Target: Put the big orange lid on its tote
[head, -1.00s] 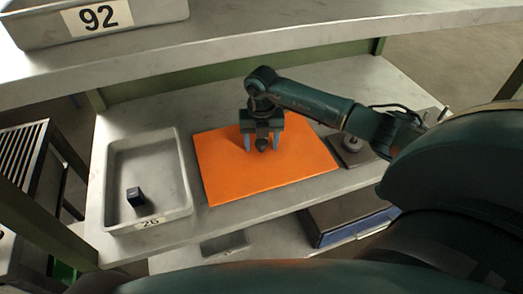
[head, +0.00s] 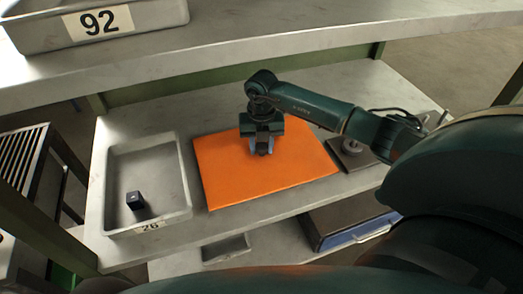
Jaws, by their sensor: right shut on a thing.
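The big orange lid (head: 230,178) is a flat rectangular panel lying on the grey shelf. A small dark knob at its middle is mostly hidden by the fingers. My right gripper (head: 263,149) comes from above and is shut on that knob. An open grey tote (head: 181,180) with the label 26 stands left of the lid, close beside it. A small dark cube (head: 135,200) lies inside this tote. My left gripper is out of view.
A grey container (head: 30,38) labelled 92 stands on the upper shelf (head: 300,47), which overhangs the back. A dark plate with a round metal piece (head: 352,147) sits right of the lid. A slatted dark rack (head: 22,160) stands at far left.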

